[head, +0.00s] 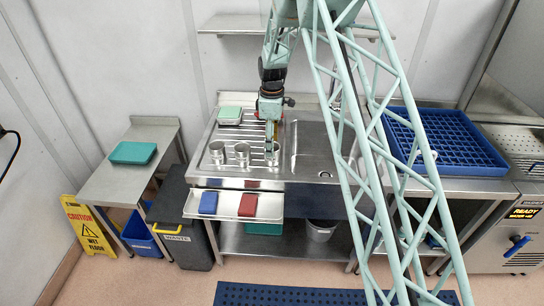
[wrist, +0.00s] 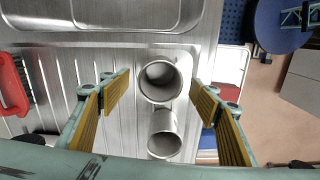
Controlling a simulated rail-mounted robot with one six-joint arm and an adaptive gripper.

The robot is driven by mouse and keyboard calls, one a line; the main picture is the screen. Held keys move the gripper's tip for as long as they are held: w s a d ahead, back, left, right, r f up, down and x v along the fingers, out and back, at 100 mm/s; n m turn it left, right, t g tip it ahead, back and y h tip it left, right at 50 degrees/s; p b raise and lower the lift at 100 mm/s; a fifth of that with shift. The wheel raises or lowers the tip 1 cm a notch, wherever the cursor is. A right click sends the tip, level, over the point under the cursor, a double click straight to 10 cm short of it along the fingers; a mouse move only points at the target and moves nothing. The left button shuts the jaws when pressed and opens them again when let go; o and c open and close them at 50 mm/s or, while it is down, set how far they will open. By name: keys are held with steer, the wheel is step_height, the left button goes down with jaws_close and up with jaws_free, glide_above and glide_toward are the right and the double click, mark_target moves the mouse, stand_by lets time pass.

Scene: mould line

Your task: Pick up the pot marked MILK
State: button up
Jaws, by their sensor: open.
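Three metal pots stand in a row on the ribbed drainboard in the head view: a left pot (head: 217,152), a middle pot (head: 242,153) and a right pot (head: 272,157). No MILK marking is legible on any of them. My gripper (head: 271,137) is above the right pot, pointing down and partly covering it. In the wrist view my gripper (wrist: 160,91) is open, with one finger on each side of an upright, empty-looking pot (wrist: 160,97). Whether the fingers touch it, I cannot tell. A second pot (wrist: 163,151) stands close beside it, nearer my palm.
The sink basin (head: 312,150) is right of the pots, with a blue rack (head: 440,145) further right. A tray (head: 270,208) in front holds a blue block (head: 208,203) and a red block (head: 248,205). A green-topped box (head: 230,115) stands behind. A red object (wrist: 14,85) lies left in the wrist view.

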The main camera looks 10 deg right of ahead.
steer(key=shift+f, duration=0.2)
stand_by(0.3)
steer(key=shift+f+p, duration=0.35)
steer(key=shift+f, duration=2.2)
steer(key=shift+c, duration=0.7)
steer(key=c, duration=0.9)
